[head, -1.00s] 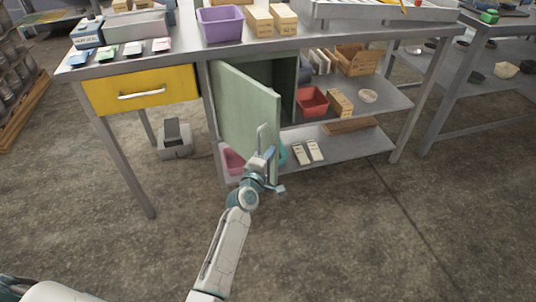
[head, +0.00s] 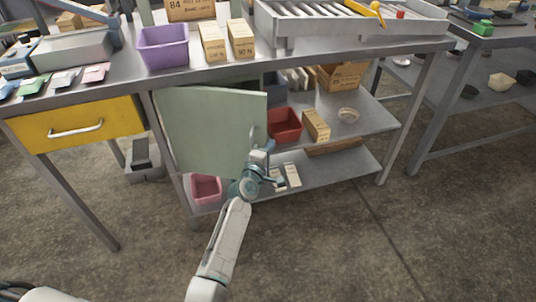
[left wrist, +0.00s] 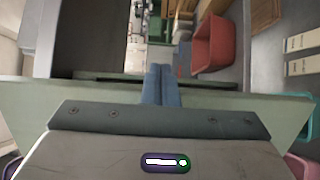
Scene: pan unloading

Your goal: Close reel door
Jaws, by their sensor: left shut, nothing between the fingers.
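The pale green reel door (head: 208,130) hangs under the workbench, hinged at its left side. It stands partly open, with its broad outer face toward me, and hides most of the cabinet inside. A grey upright handle (head: 252,138) is near its right edge. My left gripper (head: 260,157) is shut and empty at the door's lower right, close to the handle. In the left wrist view the shut fingers (left wrist: 162,84) reach across the door's green edge (left wrist: 215,101); whether they touch it, I cannot tell. My right gripper is not in view.
A pink bin (head: 206,188) sits low beneath the door. A yellow drawer (head: 80,124) is at the left. The floor in front is clear.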

